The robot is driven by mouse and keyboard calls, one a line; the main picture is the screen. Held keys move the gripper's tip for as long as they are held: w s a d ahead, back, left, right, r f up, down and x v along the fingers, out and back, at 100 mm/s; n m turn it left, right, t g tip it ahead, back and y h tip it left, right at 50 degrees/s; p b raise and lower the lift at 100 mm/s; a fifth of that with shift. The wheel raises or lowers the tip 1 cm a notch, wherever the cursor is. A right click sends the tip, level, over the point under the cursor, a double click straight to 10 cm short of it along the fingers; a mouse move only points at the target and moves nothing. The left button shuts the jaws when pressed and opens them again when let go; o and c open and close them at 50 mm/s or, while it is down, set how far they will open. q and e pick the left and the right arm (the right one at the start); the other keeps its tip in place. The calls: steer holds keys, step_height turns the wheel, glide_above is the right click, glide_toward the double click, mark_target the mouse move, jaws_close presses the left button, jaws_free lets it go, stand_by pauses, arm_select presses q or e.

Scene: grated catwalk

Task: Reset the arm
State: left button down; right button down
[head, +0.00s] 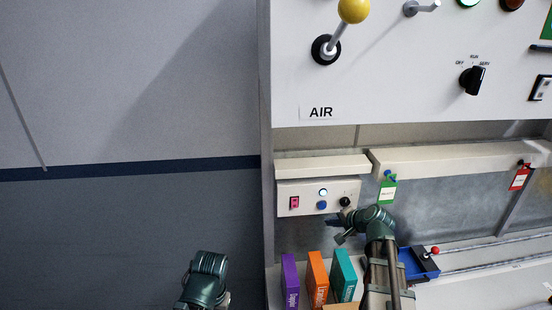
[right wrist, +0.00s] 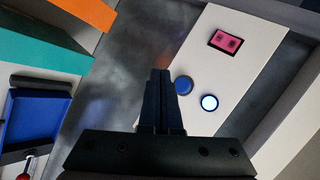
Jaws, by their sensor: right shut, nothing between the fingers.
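My right gripper (head: 341,238) is in front of the small white control box, just below its black knob. In the right wrist view its two fingers (right wrist: 161,98) are shut together with nothing between them. The fingertips appear near the box's lower edge; I cannot tell whether they touch it. My left arm shows at the bottom of the head view, but its gripper is not visible.
Purple (head: 290,281), orange (head: 317,279) and teal (head: 344,276) boxes stand below. A blue tray (head: 417,265) is at right.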

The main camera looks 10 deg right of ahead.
steer(key=s+a+f+n+g+b, duration=0.25)
steer(key=s+a+f+n, duration=0.2)
steer(key=a, duration=0.45)
steer(key=s+a+f+n+g+b, duration=0.25)
steer(key=a+f, duration=0.35)
steer(key=a, duration=0.4)
steer(key=s+a+f+n+g+h+b, duration=0.2)
steer(key=s+a+f+n, duration=0.1)
steer(key=s, duration=0.4)
steer(key=s+a+f+n+g+h+b, duration=0.2)
steer(key=s+a+f+n, duration=0.1)
steer(key=s+a+n, duration=0.3)
steer(key=shift+s+f+g, duration=0.2)
steer(key=shift+s+g, duration=0.2)
steer(key=shift+s, duration=0.4)
